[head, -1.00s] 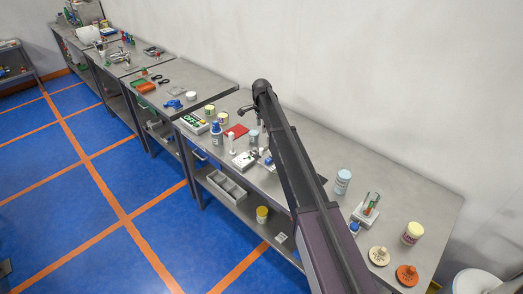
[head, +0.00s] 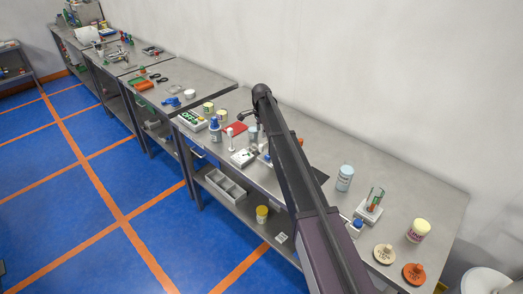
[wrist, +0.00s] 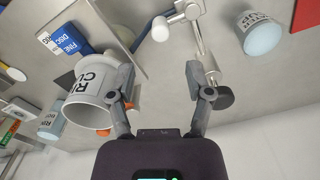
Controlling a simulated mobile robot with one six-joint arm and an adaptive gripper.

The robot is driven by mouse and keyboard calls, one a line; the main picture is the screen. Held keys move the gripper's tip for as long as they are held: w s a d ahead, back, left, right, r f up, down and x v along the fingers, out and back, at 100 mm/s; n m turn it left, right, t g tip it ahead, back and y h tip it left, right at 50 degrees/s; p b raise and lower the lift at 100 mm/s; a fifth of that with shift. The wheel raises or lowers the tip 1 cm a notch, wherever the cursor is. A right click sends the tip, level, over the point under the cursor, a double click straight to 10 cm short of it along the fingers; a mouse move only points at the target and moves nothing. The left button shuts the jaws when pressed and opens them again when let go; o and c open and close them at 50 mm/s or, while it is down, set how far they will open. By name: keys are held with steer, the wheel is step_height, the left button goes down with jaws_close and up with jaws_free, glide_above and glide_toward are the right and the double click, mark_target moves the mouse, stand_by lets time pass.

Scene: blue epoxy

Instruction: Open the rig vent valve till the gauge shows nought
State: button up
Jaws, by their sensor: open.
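In the wrist view my gripper (wrist: 158,75) is open, with its two fingers apart and nothing between them but grey bench behind. A white metal fitting with a post and a rounded end (wrist: 180,22) stands just beyond the fingertips. A dark round part (wrist: 222,97) and a short silver piece lie close to the right finger; I cannot tell whether they belong to the valve. No gauge face or reading can be made out. In the head view my arm covers part of the bench, and the rig cannot be clearly picked out.
A large white tub (wrist: 88,108) is close beside the left finger. In the head view a pale blue bottle (head: 345,178), a tube rack (head: 368,212) and a tin (head: 418,231) stand right of my arm.

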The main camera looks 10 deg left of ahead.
mark_target(261, 145)
steer(key=shift+f+b, duration=4)
steer(key=shift+f, duration=0.3)
jaws_close()
